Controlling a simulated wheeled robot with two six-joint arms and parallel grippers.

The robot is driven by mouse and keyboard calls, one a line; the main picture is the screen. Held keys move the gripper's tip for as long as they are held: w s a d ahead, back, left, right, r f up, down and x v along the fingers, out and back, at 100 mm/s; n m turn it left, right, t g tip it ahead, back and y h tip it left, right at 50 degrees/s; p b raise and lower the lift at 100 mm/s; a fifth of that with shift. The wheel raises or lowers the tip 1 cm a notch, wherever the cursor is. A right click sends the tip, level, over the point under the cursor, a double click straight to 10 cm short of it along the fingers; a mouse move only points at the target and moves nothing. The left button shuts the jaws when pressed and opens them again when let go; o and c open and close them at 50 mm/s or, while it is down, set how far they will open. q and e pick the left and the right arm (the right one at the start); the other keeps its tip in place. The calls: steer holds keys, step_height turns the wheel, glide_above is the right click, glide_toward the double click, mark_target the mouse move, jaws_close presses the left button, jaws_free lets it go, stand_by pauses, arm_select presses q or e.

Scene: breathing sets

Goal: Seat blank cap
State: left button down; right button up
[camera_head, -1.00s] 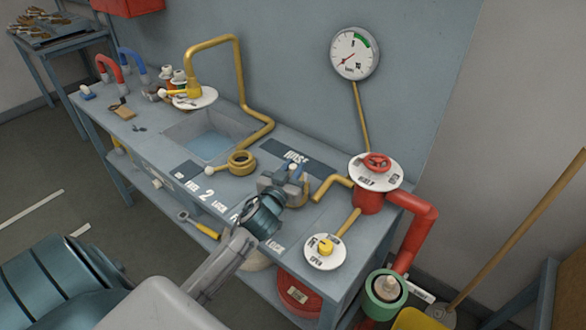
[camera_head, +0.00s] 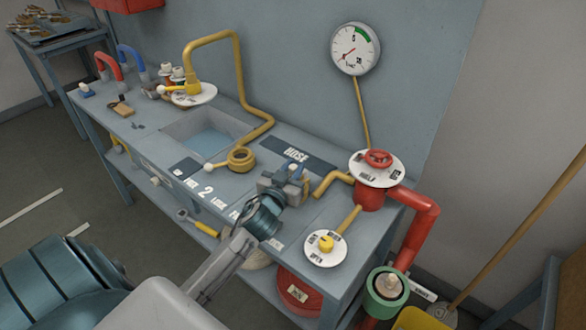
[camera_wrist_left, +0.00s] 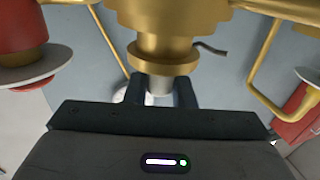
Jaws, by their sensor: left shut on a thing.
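My left arm comes in low from the left in the head view, its gripper end (camera_head: 264,214) at the front edge of the bench. The fingertips are hidden there. In the left wrist view the two dark fingers of my left gripper (camera_wrist_left: 160,92) are shut on a small pale piece (camera_wrist_left: 159,85). A stepped brass fitting (camera_wrist_left: 163,50) with a round flange is directly against it. I cannot tell whether the pale piece is the blank cap, or whether it and the brass are joined. A grey clamp-like block (camera_head: 285,182) with a blue top is just beyond the gripper.
The bench holds a brass ring (camera_head: 241,159), a basin (camera_head: 206,134), a red valve (camera_head: 370,195) and a white dial with a yellow knob (camera_head: 326,247). A bent brass pipe (camera_head: 240,80) rises behind. A pressure gauge (camera_head: 355,48) is on the wall.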

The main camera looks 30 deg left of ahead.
arm_select(q)
steer(key=shift+f, duration=0.15)
arm_select(e)
steer(key=shift+f, duration=0.15)
arm_select(q)
steer(key=c, duration=1.1)
jaws_free()
steer(key=shift+c, duration=0.2)
arm_select(e)
steer(key=shift+d, duration=0.1)
arm_select(q)
steer(key=s+d+b, duration=0.2)
steer(key=s+b, duration=0.1)
steer(key=s, duration=0.7)
steer(key=shift+s+b, duration=0.3)
steer(key=shift+b, duration=0.05)
arm_select(e)
steer(key=shift+w+f, duration=0.4)
steer(key=shift+f, duration=0.35)
steer(key=shift+w+f, duration=0.4)
steer(key=shift+f, duration=0.35)
steer(key=shift+s, duration=0.15)
steer(key=shift+s, duration=0.1)
